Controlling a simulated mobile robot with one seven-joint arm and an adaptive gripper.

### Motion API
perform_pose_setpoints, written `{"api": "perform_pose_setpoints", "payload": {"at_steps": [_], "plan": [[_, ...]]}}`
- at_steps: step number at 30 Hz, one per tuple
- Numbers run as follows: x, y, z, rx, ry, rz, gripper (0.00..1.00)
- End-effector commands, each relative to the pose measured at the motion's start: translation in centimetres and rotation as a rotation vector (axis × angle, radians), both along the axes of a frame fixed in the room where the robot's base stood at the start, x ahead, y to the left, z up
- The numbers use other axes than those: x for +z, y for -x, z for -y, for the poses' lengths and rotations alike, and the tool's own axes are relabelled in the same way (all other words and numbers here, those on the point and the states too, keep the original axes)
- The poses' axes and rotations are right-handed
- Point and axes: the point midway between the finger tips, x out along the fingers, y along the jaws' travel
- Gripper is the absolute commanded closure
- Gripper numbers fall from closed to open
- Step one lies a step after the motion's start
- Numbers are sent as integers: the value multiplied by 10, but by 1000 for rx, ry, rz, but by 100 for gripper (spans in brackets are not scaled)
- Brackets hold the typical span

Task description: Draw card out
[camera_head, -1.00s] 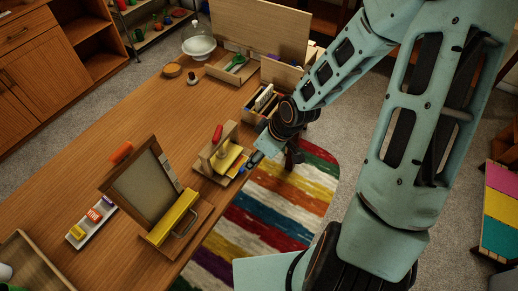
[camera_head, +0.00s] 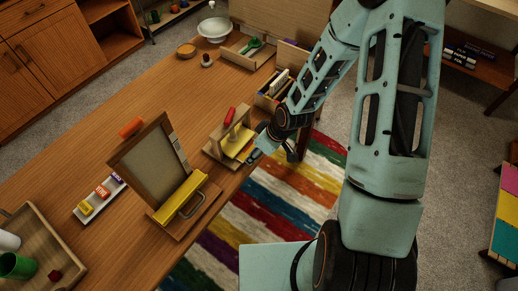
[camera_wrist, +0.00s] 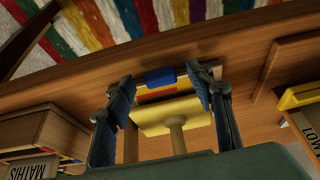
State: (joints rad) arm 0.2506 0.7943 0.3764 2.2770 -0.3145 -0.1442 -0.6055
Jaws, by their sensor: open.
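A wooden press (camera_head: 209,148) with a red-handled post stands at the table's edge. Its yellow plate (camera_wrist: 168,112) lies over a few thin coloured cards, which also show in the head view (camera_head: 246,152). In the wrist view a blue card end (camera_wrist: 160,77) sticks out toward the table edge, with red and yellow (camera_wrist: 160,94) behind it. My gripper (camera_wrist: 164,80) is open, its fingers on either side of the blue end with gaps visible. In the head view my gripper (camera_head: 272,146) is beside the press at the table edge. Contact with the card cannot be told.
A tray (camera_head: 44,238) is at front left. A striped rug (camera_head: 290,195) lies beside the table.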

Motion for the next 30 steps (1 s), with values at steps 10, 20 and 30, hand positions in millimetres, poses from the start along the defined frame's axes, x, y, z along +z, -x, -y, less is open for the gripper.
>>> {"api": "perform_pose_setpoints", "payload": {"at_steps": [10,20,30], "plan": [[0,0,0,-1,0,0,66],[0,0,0,-1,0,0,95],[3,0,0,-2,0,-1,95]]}}
